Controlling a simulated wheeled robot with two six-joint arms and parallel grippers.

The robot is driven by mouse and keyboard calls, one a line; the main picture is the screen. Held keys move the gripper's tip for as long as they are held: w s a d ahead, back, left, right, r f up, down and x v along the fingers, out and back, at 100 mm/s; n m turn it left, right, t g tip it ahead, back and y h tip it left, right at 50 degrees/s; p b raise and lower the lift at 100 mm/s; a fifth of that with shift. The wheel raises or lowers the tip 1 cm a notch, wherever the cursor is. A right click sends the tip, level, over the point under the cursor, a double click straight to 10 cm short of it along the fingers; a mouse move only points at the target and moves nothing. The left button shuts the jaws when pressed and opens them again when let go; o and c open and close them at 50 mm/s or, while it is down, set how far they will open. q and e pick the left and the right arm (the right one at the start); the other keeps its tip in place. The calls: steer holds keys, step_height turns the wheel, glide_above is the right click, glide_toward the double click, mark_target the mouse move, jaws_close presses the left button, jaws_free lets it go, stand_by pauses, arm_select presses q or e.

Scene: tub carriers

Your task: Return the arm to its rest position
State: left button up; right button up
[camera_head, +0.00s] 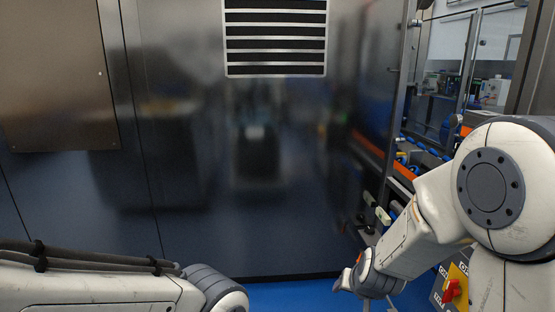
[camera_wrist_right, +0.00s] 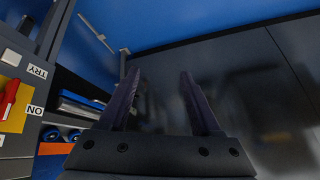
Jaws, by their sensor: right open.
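My right arm comes in from the right in the head view, bent, with its forearm reaching down and left. Its gripper (camera_head: 343,281) is small there, low in front of the dark metal wall. In the right wrist view the two dark fingers of the right gripper (camera_wrist_right: 160,74) stand well apart with nothing between them. My left arm crosses the bottom left of the head view. Its gripper is outside the picture.
A dark reflective metal wall (camera_head: 260,190) with a slatted vent (camera_head: 275,40) fills the middle. At right is an equipment bay with shelves (camera_head: 405,165) and a red rotary switch on a yellow plate (camera_head: 457,285). Blue floor (camera_head: 290,295) shows at the bottom.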

steer(key=s+n+g, duration=0.4)
steer(key=s, duration=0.9)
steer(key=s+a+r+n+g+y, duration=0.1)
steer(key=s+a+r+n, duration=0.25)
steer(key=s+a, duration=0.3)
steer(key=s+a+r+n+g, duration=0.2)
steer(key=s+a+r+n, duration=0.15)
steer(key=s+a, duration=0.35)
step_height(320, 180, up, 13)
steer(key=d+p, duration=0.1)
steer(key=p, duration=1.3)
steer(key=shift+r, duration=0.15)
